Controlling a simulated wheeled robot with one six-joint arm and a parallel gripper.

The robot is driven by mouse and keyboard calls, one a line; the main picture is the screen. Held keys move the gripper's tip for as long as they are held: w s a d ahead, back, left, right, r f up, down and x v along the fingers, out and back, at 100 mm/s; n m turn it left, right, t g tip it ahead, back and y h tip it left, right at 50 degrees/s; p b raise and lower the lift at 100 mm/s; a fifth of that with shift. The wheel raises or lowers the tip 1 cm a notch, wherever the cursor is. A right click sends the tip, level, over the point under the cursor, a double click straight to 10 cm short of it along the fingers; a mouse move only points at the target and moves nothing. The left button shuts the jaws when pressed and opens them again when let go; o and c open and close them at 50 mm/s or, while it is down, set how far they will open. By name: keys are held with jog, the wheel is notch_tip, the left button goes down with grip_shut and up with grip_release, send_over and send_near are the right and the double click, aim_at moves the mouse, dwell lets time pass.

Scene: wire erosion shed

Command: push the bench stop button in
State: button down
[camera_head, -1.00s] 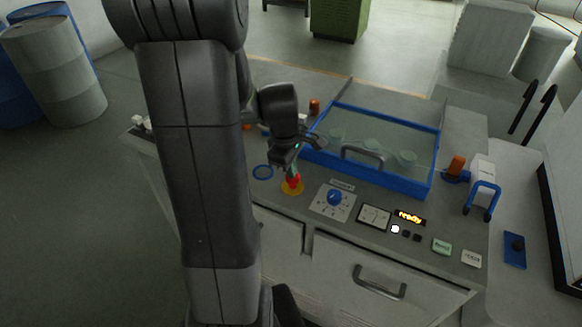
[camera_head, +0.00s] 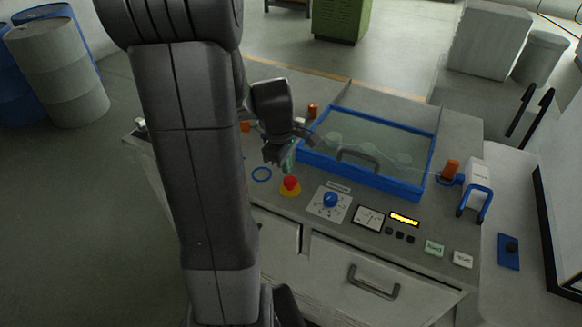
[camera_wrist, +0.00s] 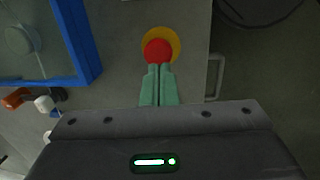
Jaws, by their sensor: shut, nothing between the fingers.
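The red stop button (camera_head: 291,182) sits on a yellow base (camera_head: 290,191) on the bench top, left of the blue knob. In the wrist view the red button (camera_wrist: 157,50) lies just beyond the fingertips on its yellow ring (camera_wrist: 174,38). My gripper (camera_wrist: 158,68) has its two green fingers together with nothing between them. In the head view my gripper (camera_head: 288,164) is above and behind the button, with a gap showing between them. The display (camera_head: 404,219) shows an orange word, too small to read surely.
A blue-framed glass lid (camera_head: 366,176) with a grey handle stands right of my gripper. A blue knob (camera_head: 330,200), a dial (camera_head: 369,217), a green button (camera_head: 433,248) and a white button (camera_head: 463,259) line the front.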

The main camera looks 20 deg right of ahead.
notch_tip(320, 180, up, 10)
jog(key=a, duration=0.1)
jog(key=shift+b, duration=0.4)
jog(key=shift+f, duration=0.25)
